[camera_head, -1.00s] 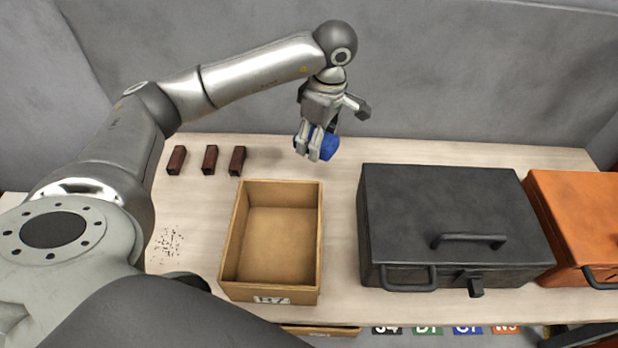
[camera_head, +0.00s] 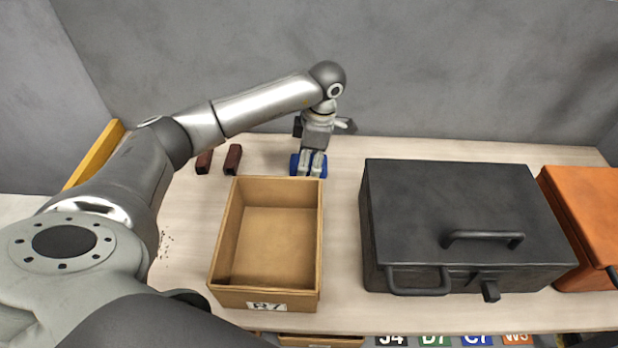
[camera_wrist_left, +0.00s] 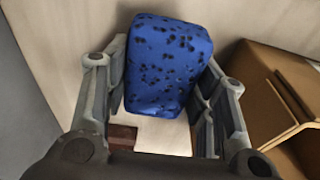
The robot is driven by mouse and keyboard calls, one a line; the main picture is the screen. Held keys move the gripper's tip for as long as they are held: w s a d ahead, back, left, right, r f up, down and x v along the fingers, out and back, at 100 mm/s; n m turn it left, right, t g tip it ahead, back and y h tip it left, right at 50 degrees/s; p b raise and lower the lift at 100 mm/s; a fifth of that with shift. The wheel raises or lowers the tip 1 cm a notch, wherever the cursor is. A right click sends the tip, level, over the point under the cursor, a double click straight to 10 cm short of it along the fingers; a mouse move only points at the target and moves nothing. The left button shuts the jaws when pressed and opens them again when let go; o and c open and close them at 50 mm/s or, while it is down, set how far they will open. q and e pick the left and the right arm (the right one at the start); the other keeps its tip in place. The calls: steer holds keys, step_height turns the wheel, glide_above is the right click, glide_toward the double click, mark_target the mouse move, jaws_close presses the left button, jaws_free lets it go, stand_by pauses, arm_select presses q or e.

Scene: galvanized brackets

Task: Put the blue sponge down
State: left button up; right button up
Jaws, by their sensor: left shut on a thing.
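The blue sponge (camera_head: 295,165) is between the fingers of my left gripper (camera_head: 311,172), just behind the open wooden box. In the left wrist view the sponge (camera_wrist_left: 168,65), blue with dark spots, sits between the two fingers of the left gripper (camera_wrist_left: 160,110), which is shut on it. The sponge is low at the tabletop; I cannot tell whether it touches the surface. The fingers hide part of it in the head view. My right gripper is not in view.
The open, empty wooden box (camera_head: 265,294) stands just in front of the gripper. Dark red blocks (camera_head: 232,158) lie to the left. A black case (camera_head: 455,205) and an orange case (camera_head: 590,220) stand to the right. Bare tabletop (camera_head: 342,200) lies between box and black case.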

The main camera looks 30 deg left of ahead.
mark_target(309, 174)
arm_select(q)
step_height(309, 174, down, 4)
steer(key=shift+r+b, duration=0.2)
steer(key=shift+b, duration=0.9)
steer(key=shift+r, duration=0.1)
steer(key=shift+s+f, duration=0.1)
steer(key=shift+f, duration=0.2)
steer(key=o, duration=0.7)
steer(key=shift+s+d, duration=0.1)
steer(key=shift+o, duration=1.1)
steer(key=shift+f, duration=0.1)
steer(key=r+p, duration=0.2)
steer(key=r, duration=0.2)
steer(key=w+d+r+p, duration=0.1)
steer(key=r+p, duration=0.2)
steer(key=r, duration=0.1)
steer(key=r+p, duration=0.3)
steer(key=r, duration=0.1)
steer(key=shift+w+d+r, duration=0.15)
steer(key=shift+d+r, duration=0.05)
steer(key=shift+r, duration=0.2)
